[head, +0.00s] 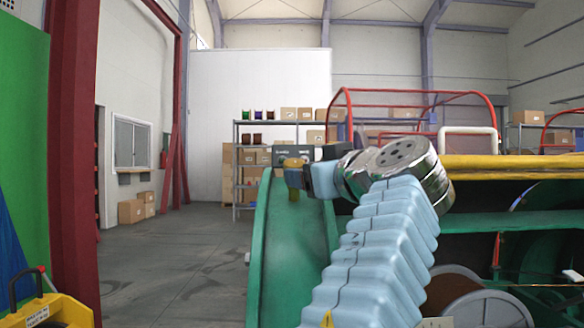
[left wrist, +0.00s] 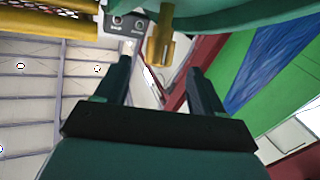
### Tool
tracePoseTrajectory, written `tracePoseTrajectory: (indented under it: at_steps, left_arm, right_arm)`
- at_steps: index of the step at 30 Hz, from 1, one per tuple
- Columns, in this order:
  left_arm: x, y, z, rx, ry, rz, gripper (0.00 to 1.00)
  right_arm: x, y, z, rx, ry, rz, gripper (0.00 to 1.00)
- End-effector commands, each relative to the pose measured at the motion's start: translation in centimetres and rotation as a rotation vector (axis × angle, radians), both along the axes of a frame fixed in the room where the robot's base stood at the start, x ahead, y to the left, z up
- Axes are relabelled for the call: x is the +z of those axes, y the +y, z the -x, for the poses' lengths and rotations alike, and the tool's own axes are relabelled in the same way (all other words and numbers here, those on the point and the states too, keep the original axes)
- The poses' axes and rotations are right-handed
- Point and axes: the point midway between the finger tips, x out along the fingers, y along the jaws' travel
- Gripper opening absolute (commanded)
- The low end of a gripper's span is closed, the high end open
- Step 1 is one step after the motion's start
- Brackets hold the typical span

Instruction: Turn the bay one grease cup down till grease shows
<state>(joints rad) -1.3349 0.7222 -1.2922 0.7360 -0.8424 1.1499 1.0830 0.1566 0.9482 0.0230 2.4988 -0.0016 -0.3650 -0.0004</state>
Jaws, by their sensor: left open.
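The brass grease cup (left wrist: 160,38) shows at the top of the left wrist view, next to a small dark grey box (left wrist: 127,24) with round fittings. In the head view the cup (head: 292,162) shows at the top of the green machine housing, partly hidden by my gripper. My left gripper (left wrist: 160,72) is open. Its two dark fingers lie on either side of the line to the cup, and the cup's end shows in the gap between the tips. I cannot tell whether a finger touches it. In the head view the gripper (head: 297,176) is at the cup. No grease can be made out.
The green curved housing (head: 292,235) stands under the gripper. A yellow beam (head: 510,161) and a red mesh guard (head: 415,105) are to the right. A yellow case (head: 48,312) is at lower left. Open grey floor (head: 165,265) lies left of the machine.

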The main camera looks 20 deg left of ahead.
Motion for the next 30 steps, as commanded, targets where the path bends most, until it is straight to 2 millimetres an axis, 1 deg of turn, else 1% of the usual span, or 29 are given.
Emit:
tracePoseTrajectory:
  at_steps: [1,3,6,10,15,23,24,26,30]
  left_arm:
    - [0.3,0.9,-1.0,0.004,0.003,0.001,0.69]
    - [0.3,2.0,-2.2,0.003,0.003,0.001,0.69]
    - [0.3,3.3,-3.8,0.003,0.002,0.002,0.69]
    - [0.3,4.5,-5.3,0.002,0.002,0.000,0.69]
    - [0.1,5.3,-6.2,0.000,0.001,0.000,0.69]
    - [0.0,5.3,-6.3,-0.001,0.001,0.001,0.69]
    - [0.0,5.3,-6.3,-0.001,0.001,0.001,0.66]
    - [0.0,5.3,-6.3,-0.001,0.001,0.001,0.56]
    - [0.0,5.3,-6.3,-0.001,0.001,0.001,0.35]
  right_arm:
    - [0.7,0.1,0.0,0.003,0.001,-0.002,0.43]
    - [1.2,0.3,0.1,0.005,0.002,-0.004,0.43]
    - [1.8,0.4,0.1,0.006,0.002,-0.005,0.43]
    - [2.4,0.4,0.1,0.008,0.003,-0.006,0.43]
    - [2.7,0.4,0.1,0.009,0.003,-0.007,0.43]
    - [2.6,0.4,0.1,0.009,0.003,-0.007,0.43]
    - [2.6,0.4,0.1,0.009,0.003,-0.006,0.43]
    - [2.6,0.4,0.1,0.009,0.003,-0.006,0.43]
    - [2.6,0.4,0.1,0.009,0.003,-0.006,0.43]
